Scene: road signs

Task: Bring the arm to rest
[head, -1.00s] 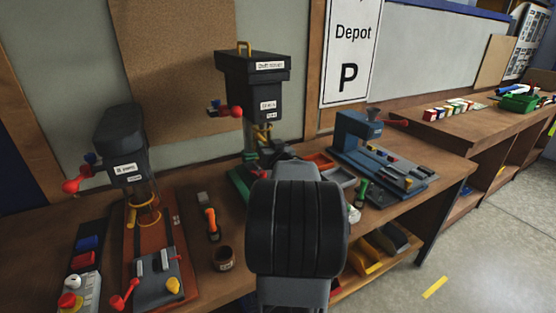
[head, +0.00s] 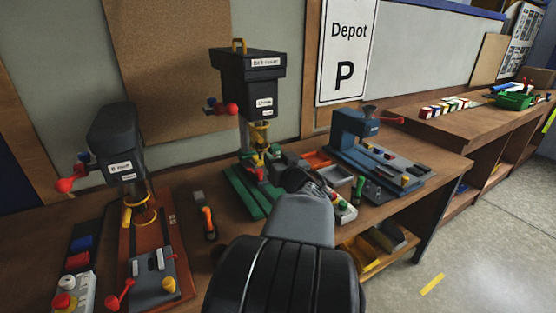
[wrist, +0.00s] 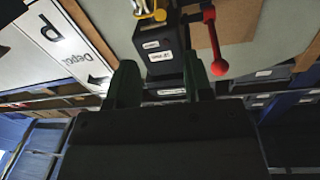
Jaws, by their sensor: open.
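My gripper (wrist: 160,82) shows in the wrist view with its two dark green fingers apart and nothing held between them. Behind the fingers is the middle drill press, a black-headed machine (wrist: 165,55) with white labels and a red-knobbed lever. In the head view my arm reaches up from the bottom middle over the bench, toward that drill press (head: 250,85). My gripper's fingers cannot be made out in the head view, as my arm hides that area.
The wooden bench (head: 195,265) holds a red-based drill press (head: 118,140) at left and a blue machine (head: 350,132) at right. An orange-handled tool (head: 208,222) lies between the presses. A Depot sign (head: 347,55) hangs behind. Open floor (head: 470,260) is at right.

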